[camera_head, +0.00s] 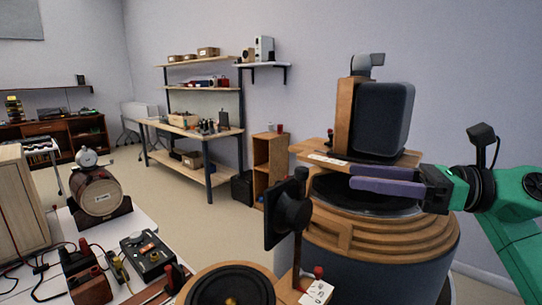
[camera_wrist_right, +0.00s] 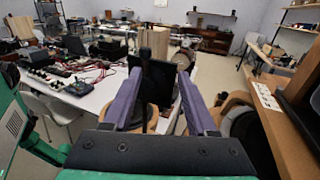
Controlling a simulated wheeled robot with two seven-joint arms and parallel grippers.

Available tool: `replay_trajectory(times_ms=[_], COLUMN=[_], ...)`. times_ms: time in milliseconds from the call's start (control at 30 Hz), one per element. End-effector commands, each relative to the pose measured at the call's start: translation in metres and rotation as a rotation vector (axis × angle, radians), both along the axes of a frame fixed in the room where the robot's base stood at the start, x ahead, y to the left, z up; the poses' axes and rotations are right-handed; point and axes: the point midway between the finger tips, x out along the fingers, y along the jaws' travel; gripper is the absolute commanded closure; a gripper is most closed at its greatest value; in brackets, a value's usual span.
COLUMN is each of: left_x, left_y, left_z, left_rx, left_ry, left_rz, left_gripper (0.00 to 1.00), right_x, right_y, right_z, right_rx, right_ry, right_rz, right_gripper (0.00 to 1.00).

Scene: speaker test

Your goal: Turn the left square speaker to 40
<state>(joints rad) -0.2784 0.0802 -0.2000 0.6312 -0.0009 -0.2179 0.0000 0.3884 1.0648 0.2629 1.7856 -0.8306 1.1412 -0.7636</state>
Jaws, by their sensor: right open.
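The card's figures are too small to read. In the right wrist view the black square speaker (camera_wrist_right: 157,88) shows beyond and between the fingers. My right gripper (camera_head: 352,178) is open and empty, its purple fingers pointing left, to the right of this speaker and apart from it. My left gripper is not in view.
A larger dark speaker (camera_head: 384,120) stands on a wooden stand behind my right gripper. Below the gripper is a round stepped wooden-topped drum (camera_head: 385,235). A round speaker cone (camera_head: 230,286) lies in front. A barrel-shaped device (camera_head: 100,198) and electronics crowd the white table at left.

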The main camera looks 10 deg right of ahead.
Motion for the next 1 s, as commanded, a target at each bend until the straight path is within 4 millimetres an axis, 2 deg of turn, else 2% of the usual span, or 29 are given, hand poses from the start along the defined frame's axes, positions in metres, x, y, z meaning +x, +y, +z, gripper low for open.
replay_trajectory(times_ms=[67,133,300,400,467,600,700,967,1000], left_x=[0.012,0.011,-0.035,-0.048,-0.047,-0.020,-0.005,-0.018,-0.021], left_y=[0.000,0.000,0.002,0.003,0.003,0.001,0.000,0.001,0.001], left_z=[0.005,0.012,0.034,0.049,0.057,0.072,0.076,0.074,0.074], left_rx=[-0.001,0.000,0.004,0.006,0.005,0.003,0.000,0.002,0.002], left_ry=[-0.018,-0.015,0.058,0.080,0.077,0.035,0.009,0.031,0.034], left_rz=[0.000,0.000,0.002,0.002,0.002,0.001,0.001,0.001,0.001], left_gripper=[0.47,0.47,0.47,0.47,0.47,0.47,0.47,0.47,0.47], right_x=[0.000,0.005,0.023,0.037,0.044,0.058,0.064,0.066,0.066], right_y=[0.004,0.012,0.050,0.074,0.088,0.115,0.125,0.129,0.129], right_z=[0.001,0.003,0.008,0.008,0.008,0.005,0.001,-0.003,-0.003], right_rx=[-0.019,-0.016,-0.012,-0.009,-0.008,-0.007,-0.008,-0.010,-0.010], right_ry=[-0.004,-0.003,-0.002,-0.001,0.000,0.000,0.000,0.001,0.001], right_rz=[0.005,0.006,0.010,0.010,0.010,0.009,0.008,0.007,0.007], right_gripper=[0.42,0.42,0.42,0.42,0.42,0.42,0.42,0.42,0.46])
